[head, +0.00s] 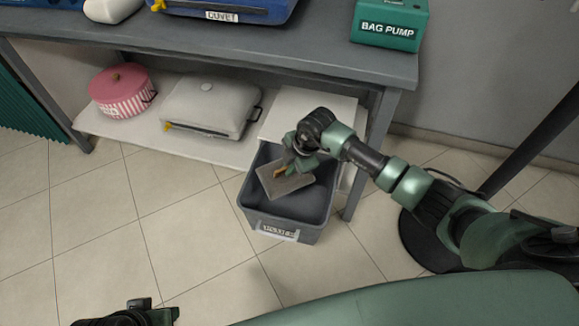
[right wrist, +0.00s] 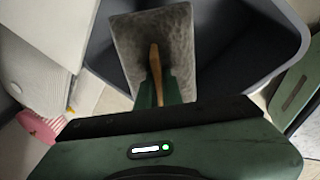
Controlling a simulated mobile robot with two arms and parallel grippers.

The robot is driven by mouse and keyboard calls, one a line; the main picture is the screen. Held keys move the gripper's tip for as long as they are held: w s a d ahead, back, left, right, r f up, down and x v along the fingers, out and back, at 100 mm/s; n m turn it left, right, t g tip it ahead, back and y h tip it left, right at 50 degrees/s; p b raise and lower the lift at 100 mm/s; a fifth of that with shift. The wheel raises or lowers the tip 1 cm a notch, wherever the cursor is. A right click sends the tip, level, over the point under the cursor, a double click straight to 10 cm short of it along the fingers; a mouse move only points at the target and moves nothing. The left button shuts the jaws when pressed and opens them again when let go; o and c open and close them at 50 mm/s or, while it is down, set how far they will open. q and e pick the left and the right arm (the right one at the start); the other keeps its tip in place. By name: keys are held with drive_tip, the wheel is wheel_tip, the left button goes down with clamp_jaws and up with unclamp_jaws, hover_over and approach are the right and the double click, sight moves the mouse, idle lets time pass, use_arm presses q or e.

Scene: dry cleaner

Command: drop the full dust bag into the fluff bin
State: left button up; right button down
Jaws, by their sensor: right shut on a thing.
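The dust bag (head: 287,188) is a flat grey rectangle with a tan strip. My right gripper (head: 297,165) is shut on it and holds it over the mouth of the fluff bin (head: 278,222), a dark grey open box with a white label on its front. In the right wrist view the dust bag (right wrist: 152,40) extends from the fingers (right wrist: 157,88), with the bin's rim (right wrist: 262,75) around and beyond it. Part of the bin's inside is hidden by the bag. My left arm (head: 130,314) shows only at the bottom edge; its fingertips cannot be made out.
The bin stands on the tiled floor before a grey table (head: 290,50). The table's low shelf carries a pink striped round box (head: 121,95) and a pale case (head: 208,105). A green BAG PUMP box (head: 390,22) is on top. Floor left of the bin is clear.

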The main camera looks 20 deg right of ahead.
sight(294, 178)
use_arm(q)
drive_tip(key=shift+r, duration=0.1)
use_arm(e)
drive_tip(key=c, duration=1.5)
unclamp_jaws()
